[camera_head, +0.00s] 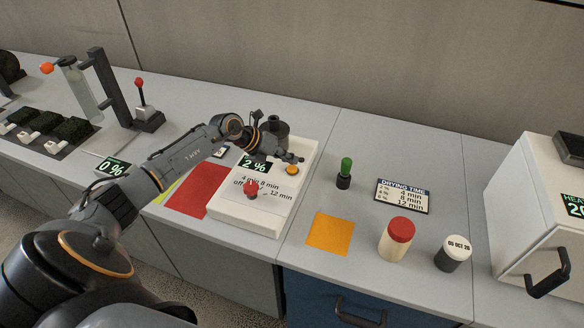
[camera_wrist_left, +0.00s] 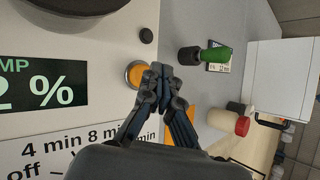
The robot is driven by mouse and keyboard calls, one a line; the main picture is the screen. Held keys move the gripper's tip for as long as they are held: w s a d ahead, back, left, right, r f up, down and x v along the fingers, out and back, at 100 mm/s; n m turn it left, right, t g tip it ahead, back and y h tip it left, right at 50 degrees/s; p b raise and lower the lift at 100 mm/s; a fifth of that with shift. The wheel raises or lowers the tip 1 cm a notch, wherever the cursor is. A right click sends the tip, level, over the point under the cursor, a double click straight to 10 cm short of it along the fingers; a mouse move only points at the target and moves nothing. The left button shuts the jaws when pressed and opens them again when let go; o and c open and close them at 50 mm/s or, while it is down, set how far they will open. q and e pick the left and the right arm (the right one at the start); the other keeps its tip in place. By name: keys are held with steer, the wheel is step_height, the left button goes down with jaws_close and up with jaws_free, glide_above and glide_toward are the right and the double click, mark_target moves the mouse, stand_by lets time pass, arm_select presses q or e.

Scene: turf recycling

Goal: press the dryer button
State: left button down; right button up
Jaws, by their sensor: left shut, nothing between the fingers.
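The dryer (camera_head: 236,212) is a white box on the counter with a "2 %" display and a timer dial with a red knob (camera_head: 251,188). Its orange button (camera_head: 292,170) sits at the right side of the top. The button also shows in the left wrist view (camera_wrist_left: 133,74), in a metal ring, partly covered by the fingers. My left gripper (camera_head: 301,157) is shut and empty, reaching over the dryer from the left. In the left wrist view its fingertips (camera_wrist_left: 159,70) lie beside and over the button's edge. I cannot tell whether they touch it. My right gripper is not in view.
A green-topped stamp (camera_head: 345,173), drying time sign (camera_head: 403,196), red-capped jar (camera_head: 397,240) and white date stamp (camera_head: 453,253) stand right of the dryer. Orange (camera_head: 330,233) and red (camera_head: 197,191) mats lie flat. A white heater box (camera_head: 541,220) is far right.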

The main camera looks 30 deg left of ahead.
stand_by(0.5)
arm_select(q)
steer(key=shift+f+b, duration=0.3)
steer(key=shift+f, duration=0.1)
